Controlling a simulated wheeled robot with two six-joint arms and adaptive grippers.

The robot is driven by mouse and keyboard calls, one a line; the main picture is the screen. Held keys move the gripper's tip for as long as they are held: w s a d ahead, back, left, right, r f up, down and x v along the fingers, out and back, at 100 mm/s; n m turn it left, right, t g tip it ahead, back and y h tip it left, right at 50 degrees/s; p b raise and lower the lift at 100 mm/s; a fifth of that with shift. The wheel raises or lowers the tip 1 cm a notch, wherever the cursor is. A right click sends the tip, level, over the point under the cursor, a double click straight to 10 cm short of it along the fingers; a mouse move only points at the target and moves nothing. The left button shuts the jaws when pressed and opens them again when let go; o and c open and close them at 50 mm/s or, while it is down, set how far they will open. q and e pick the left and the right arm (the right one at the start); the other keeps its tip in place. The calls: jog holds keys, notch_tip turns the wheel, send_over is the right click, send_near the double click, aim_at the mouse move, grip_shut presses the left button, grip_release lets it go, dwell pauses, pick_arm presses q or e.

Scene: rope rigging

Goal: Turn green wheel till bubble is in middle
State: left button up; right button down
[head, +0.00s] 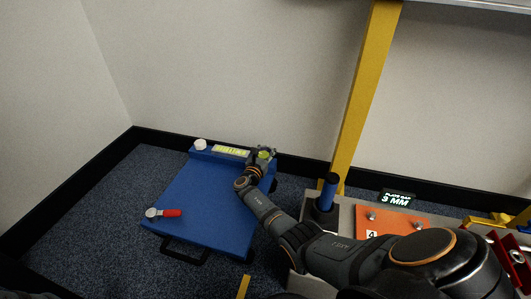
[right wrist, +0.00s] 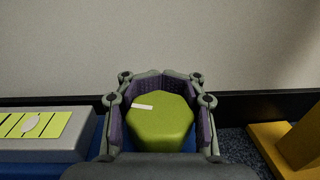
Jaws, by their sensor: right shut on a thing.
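The green wheel (right wrist: 160,124), a faceted knob with a white mark on its top, sits between the purple pads of my right gripper (head: 263,155) in the right wrist view. The gripper is shut on it. The wheel stands at the back right corner of a blue plate (head: 205,205). A yellow-green level vial (head: 230,151) with black lines lies left of the wheel. Its pale bubble (right wrist: 33,123) shows in the right wrist view, but the vial's left part is cut off there, so I cannot tell how centred it is. My left gripper is out of view.
A white knob (head: 200,145) stands left of the vial. A red-handled lever (head: 166,213) lies at the plate's front left. A yellow post (head: 365,85), a blue upright cylinder (head: 327,192) and an orange plate (head: 390,222) stand to the right. Walls close off the back.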

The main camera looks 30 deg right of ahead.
jog(key=shift+s+f+m+g+h+b, duration=0.1)
jog(key=shift+s+m+g+h+b, duration=0.1)
jog(key=shift+m+g+h+b, duration=0.6)
jog(key=shift+s+f+m+g+h+b, duration=0.15)
jog(key=shift+m+g+b, duration=0.35)
jog(key=shift+g, duration=0.6)
jog(key=shift+s+r+m+g+h, duration=0.15)
jog(key=shift+m+g+h, duration=0.1)
jog(key=shift+m+g, duration=0.05)
jog(key=c, duration=1.3)
grip_release()
jog(key=shift+o, duration=1.3)
jog(key=shift+d+r, duration=0.1)
jog(key=v, duration=0.7)
jog(key=shift+s+a, duration=0.1)
jog(key=shift+a, duration=0.15)
